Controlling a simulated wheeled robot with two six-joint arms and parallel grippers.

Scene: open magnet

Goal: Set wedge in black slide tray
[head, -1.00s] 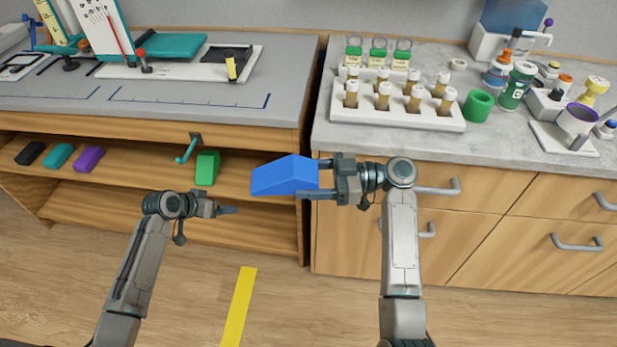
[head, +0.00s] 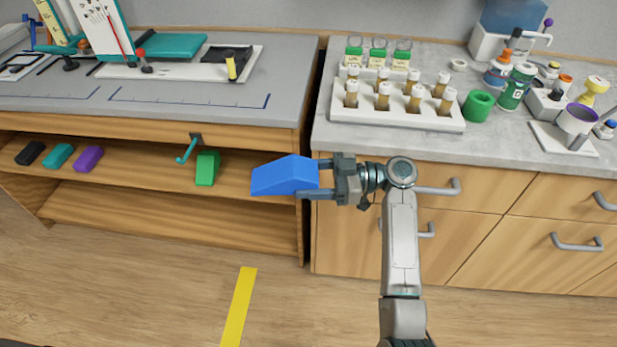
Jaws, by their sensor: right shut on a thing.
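A blue wedge (head: 284,176) with a sloped top is in the jaws of my right gripper (head: 318,178). It is held in the air in front of the gap between the two counters, overlapping the shelf in the picture. A flat black piece (head: 222,54), which may be the black slide tray, lies at the right end of a white board (head: 170,69) on the left counter. A yellow item (head: 231,67) stands at its front edge. My left gripper is out of view.
A green block (head: 207,167), with purple (head: 89,158), teal (head: 58,155) and black (head: 30,153) blocks, sits on the upper shelf under the left counter (head: 200,105). A teal hook (head: 187,152) hangs above. The right counter holds a white vial rack (head: 395,115).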

